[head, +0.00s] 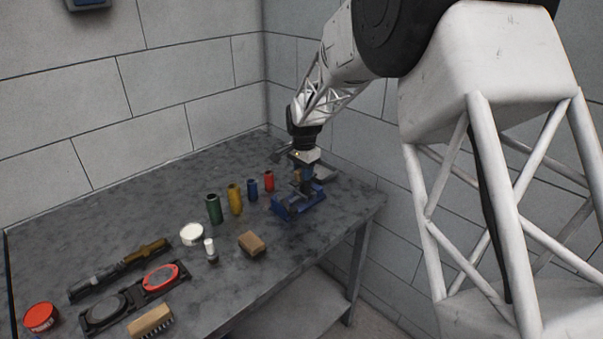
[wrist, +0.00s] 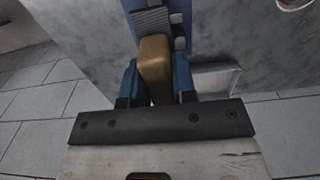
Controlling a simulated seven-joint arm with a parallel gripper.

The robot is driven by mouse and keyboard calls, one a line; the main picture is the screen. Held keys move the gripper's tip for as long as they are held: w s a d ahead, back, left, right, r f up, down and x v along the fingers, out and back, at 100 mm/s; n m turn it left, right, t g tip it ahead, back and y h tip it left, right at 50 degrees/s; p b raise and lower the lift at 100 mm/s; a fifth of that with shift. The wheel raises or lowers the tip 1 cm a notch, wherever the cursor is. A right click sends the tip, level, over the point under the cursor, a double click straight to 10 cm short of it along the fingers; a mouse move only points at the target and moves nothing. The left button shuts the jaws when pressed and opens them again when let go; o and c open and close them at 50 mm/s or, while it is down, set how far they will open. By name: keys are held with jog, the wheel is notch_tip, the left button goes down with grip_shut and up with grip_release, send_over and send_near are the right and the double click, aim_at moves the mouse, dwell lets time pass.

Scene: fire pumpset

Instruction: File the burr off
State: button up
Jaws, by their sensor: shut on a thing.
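My gripper (head: 303,180) is at the blue vise (head: 296,207) near the right end of the bench. In the wrist view, the blue fingers of my gripper (wrist: 156,70) are shut on a tan, rounded block-like piece (wrist: 154,52). It may be a handle; its far end is hidden. Beyond it lies a ribbed grey part (wrist: 150,19) on the blue vise (wrist: 131,5). I cannot tell whether the tan piece touches the vise. No burr can be made out, and I cannot tell which thing is the file.
Green (head: 213,208), yellow (head: 235,199), blue (head: 253,190) and red (head: 269,181) cylinders stand left of the vise. A brown block (head: 252,243), white tub (head: 191,235) and brush (head: 150,321) lie nearer. Walls close off the back; the bench's front edge (head: 335,242) is near the vise.

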jog(key=shift+w+d, duration=1.35)
jog(key=shift+d, duration=0.05)
dwell(0.3)
jog(key=shift+r, duration=3)
